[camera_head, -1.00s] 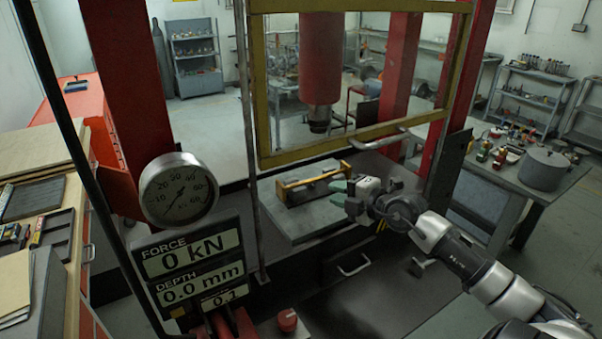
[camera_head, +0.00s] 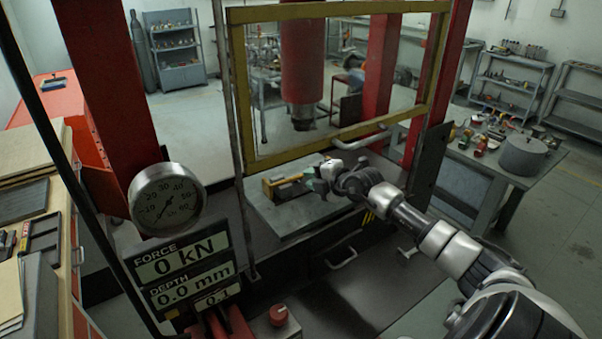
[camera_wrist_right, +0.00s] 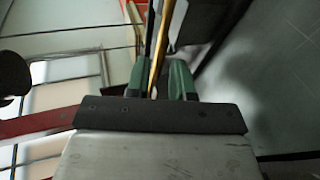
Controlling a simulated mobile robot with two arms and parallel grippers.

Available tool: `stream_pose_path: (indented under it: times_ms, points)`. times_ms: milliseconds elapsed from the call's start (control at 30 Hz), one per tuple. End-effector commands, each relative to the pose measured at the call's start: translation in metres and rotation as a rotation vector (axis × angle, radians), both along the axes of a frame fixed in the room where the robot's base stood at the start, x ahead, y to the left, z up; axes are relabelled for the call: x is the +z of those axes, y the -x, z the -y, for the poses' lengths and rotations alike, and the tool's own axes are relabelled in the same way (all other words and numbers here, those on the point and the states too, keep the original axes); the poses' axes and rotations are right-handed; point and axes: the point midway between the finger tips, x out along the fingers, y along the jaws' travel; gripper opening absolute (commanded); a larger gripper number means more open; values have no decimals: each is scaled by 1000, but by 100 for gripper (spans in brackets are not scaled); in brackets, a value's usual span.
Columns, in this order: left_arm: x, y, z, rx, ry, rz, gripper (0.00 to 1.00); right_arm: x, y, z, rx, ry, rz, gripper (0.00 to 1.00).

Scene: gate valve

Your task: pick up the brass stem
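The brass stem (camera_head: 271,187) is a thin golden bar lying along a dark block on the grey press plate (camera_head: 262,222), behind the guard frame in the head view. My right gripper (camera_head: 315,178) is at the stem's right part and hides some of it. In the right wrist view, the stem (camera_wrist_right: 160,45) runs away from the gap between the green fingers of my right gripper (camera_wrist_right: 160,80). The fingers stand apart, with the stem nearer the left one; I cannot tell whether they touch it. My left gripper is not in view.
A yellow guard frame (camera_head: 241,90) with a handle (camera_head: 361,141) is raised close above my right arm. A red press ram (camera_head: 302,50) hangs above the plate. A gauge (camera_head: 167,199) and a force display (camera_head: 185,270) stand at the front left.

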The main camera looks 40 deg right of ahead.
Motion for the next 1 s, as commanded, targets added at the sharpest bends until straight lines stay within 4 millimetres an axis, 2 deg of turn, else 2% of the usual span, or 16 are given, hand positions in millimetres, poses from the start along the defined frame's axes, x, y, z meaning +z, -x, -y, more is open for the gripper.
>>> stream_pose_path:
  times_ms: [67, 233, 567, 733, 1000]
  points:
    - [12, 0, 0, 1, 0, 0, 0, 1, -11, -2, -1, -4, 1, 23]
    - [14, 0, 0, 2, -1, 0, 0, -8, -28, -4, -1, -4, 2, 23]
    - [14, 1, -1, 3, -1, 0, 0, -12, -32, -4, 0, -1, 1, 23]
    - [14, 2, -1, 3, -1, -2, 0, -12, -32, -4, 0, -1, 0, 0]
    - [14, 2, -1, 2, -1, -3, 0, -15, -31, -5, 2, 2, -6, 0]
